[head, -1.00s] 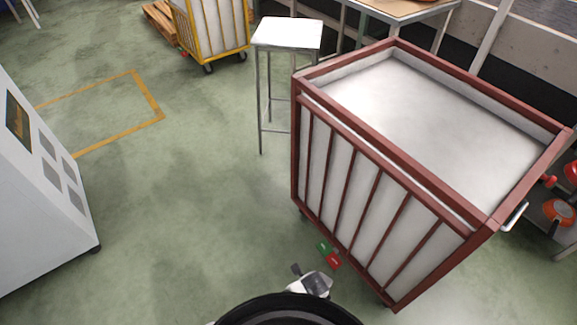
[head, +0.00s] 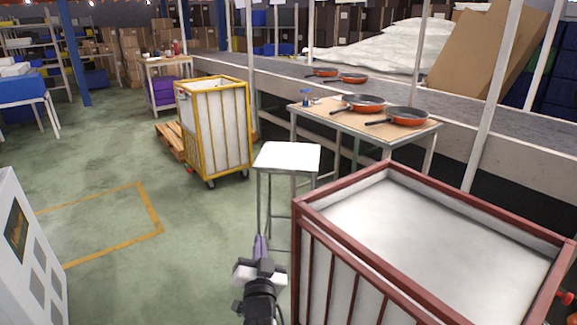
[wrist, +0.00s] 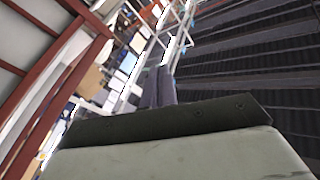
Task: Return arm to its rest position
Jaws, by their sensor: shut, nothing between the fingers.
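My gripper (head: 260,246) is at the bottom middle of the head view, just left of the red-framed cart. Its fingers point up and away from me and are shut with nothing in them. In the wrist view the two fingers (wrist: 158,88) lie side by side. My gripper is apart from the white stool and in front of it.
A red-framed cart (head: 325,219) with a white lining stands close on the right. A white stool (head: 288,156) stands ahead. A yellow cart (head: 215,82) and a table (head: 425,136) with orange pans (head: 405,116) are farther back. Green floor (head: 120,180) is free at left.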

